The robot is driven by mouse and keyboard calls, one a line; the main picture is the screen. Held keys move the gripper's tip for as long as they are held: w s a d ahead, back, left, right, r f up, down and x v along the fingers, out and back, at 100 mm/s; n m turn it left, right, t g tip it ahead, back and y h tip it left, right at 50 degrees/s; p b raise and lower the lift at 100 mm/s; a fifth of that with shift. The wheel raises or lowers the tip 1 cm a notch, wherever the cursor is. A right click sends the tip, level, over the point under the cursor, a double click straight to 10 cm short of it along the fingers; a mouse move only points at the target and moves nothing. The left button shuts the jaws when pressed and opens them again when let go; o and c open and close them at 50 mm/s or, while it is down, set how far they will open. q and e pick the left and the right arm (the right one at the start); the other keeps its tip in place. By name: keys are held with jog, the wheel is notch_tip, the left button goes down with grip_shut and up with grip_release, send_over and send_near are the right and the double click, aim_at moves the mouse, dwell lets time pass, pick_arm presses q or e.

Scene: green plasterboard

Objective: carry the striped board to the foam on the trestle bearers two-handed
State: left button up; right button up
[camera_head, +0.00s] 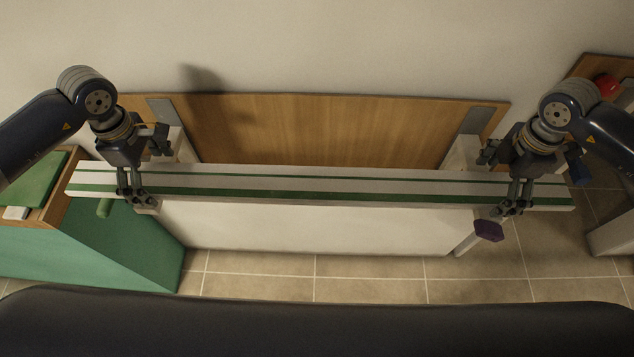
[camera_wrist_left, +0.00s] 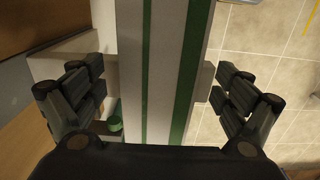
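The long white board with green stripes (camera_head: 330,185) spans left to right in the head view. In the left wrist view the board (camera_wrist_left: 160,60) runs between the fingers. My left gripper (camera_head: 145,170) straddles it near its left end; my right gripper (camera_head: 503,180) straddles it near its right end. Small grey blocks (camera_wrist_left: 205,82) show between the left fingers and the board edges; I cannot tell whether they are finger pads or bearer ends, nor whether either gripper is clamped. No foam can be clearly told under the board.
A wooden panel (camera_head: 320,125) stands behind the board against the wall. A white panel (camera_head: 320,228) is below it. A green-sided bench (camera_head: 110,240) is at left, under the board's left end. A purple-ended bar (camera_head: 488,231) is below the right gripper. Tiled floor (camera_head: 370,288) is clear in front.

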pick_arm(q)
jog(key=c, duration=1.9)
pick_arm(e)
jog(key=c, duration=1.9)
pick_arm(q)
jog(key=shift+o, duration=0.2)
pick_arm(e)
jog(key=shift+o, duration=0.2)
pick_arm(q)
jog(key=shift+r, duration=0.1)
pick_arm(e)
jog(key=shift+r, duration=0.1)
